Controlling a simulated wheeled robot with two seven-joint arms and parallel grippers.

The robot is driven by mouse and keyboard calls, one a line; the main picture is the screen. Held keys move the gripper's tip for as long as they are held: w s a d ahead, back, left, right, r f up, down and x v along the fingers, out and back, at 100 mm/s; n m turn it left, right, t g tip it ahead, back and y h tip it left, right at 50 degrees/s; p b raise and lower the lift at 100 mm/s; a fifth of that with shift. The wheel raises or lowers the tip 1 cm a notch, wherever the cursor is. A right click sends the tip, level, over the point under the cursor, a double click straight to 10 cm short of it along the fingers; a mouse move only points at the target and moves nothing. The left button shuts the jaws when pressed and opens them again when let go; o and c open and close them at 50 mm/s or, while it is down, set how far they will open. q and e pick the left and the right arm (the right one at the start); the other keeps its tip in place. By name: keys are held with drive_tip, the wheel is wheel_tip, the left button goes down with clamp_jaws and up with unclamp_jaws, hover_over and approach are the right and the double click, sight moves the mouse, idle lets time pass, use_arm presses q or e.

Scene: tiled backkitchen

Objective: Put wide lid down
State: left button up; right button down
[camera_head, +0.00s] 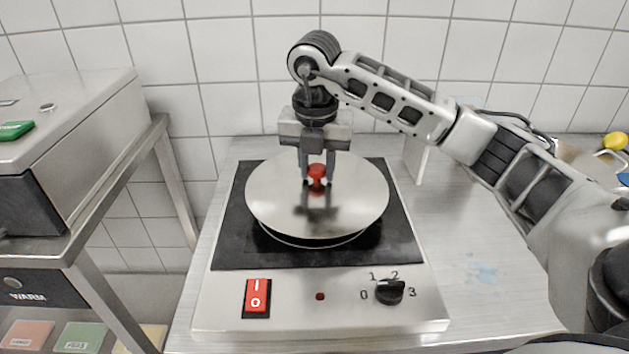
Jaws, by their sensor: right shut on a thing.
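The wide lid (275,205) is a round, shiny metal disc with a red knob (317,172) at its middle. My right gripper (316,181) comes down from above and is shut on the red knob. The lid is over the black plate of a hotplate (225,305), a little tilted. A pale round rim (300,243) shows under the lid's near edge; what it belongs to is mostly hidden, and I cannot tell whether the lid touches it. My left gripper is not in view.
The hotplate has a red switch (257,298) and a black dial (390,292) in front. A metal appliance (75,110) stands on a table at left. A tiled wall is behind.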

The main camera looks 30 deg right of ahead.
sight(314, 182)
drive_tip(key=shift+w+f, duration=0.3)
drive_tip(key=shift+f, duration=0.05)
wheel_tip(314, 182, down, 3)
drive_tip(key=shift+r, duration=0.2)
drive_tip(key=shift+f, duration=0.3)
drive_tip(key=shift+f, duration=0.2)
drive_tip(key=c, duration=1.1)
unclamp_jaws()
drive_tip(key=shift+o, duration=0.2)
drive_tip(key=shift+r, duration=0.15)
